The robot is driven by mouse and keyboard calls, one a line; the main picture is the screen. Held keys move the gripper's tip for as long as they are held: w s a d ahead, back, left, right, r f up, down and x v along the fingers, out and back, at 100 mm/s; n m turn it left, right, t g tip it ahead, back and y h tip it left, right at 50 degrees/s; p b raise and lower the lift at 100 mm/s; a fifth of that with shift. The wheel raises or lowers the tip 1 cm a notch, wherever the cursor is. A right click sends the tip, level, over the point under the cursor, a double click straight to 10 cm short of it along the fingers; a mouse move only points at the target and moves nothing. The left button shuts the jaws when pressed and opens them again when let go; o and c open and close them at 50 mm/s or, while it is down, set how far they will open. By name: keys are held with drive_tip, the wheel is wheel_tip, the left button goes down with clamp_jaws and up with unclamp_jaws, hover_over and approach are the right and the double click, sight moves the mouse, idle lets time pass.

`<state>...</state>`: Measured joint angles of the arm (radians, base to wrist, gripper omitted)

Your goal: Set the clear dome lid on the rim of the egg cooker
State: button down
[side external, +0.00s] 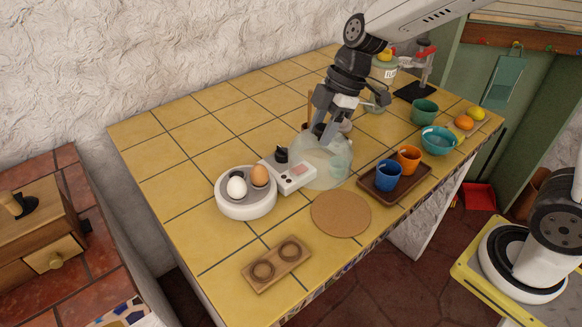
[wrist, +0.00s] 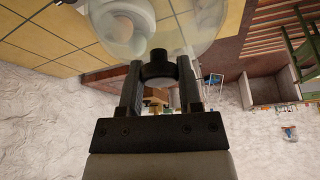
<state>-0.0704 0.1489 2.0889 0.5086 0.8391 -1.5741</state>
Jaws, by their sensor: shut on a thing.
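The clear dome lid (side external: 328,170) hangs from my gripper (side external: 321,130), right of the egg cooker and partly over the right end of its control panel (side external: 290,173). My gripper is shut on the lid's dark knob, which shows between the fingers in the wrist view (wrist: 158,68). The lid's clear shell (wrist: 180,30) fills the top of that view. The egg cooker (side external: 246,207) is a round white base holding a white egg (side external: 236,187) and a brown egg (side external: 259,175). Its rim is uncovered. The lid's exact height above the counter is hard to tell.
A round cork mat (side external: 341,214) lies in front of the lid. A brown tray (side external: 373,192) with a blue cup (side external: 388,173) and an orange cup (side external: 409,158) is to the right. A wooden two-hole holder (side external: 276,263) sits near the front edge. The back left tiles are clear.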

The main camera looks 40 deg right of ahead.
drive_tip(key=w+a+r, duration=0.1)
drive_tip(key=w+a, duration=1)
drive_tip(key=w, duration=0.1)
drive_tip(key=shift+f, duration=0.15)
wheel_tip(320, 180, down, 7)
drive_tip(key=shift+r, duration=0.2)
idle(0.7)
drive_tip(key=shift+f, duration=0.95)
idle(3.0)
drive_tip(key=shift+c, duration=1)
unclamp_jaws()
drive_tip(key=shift+r, duration=0.15)
wheel_tip(320, 180, up, 7)
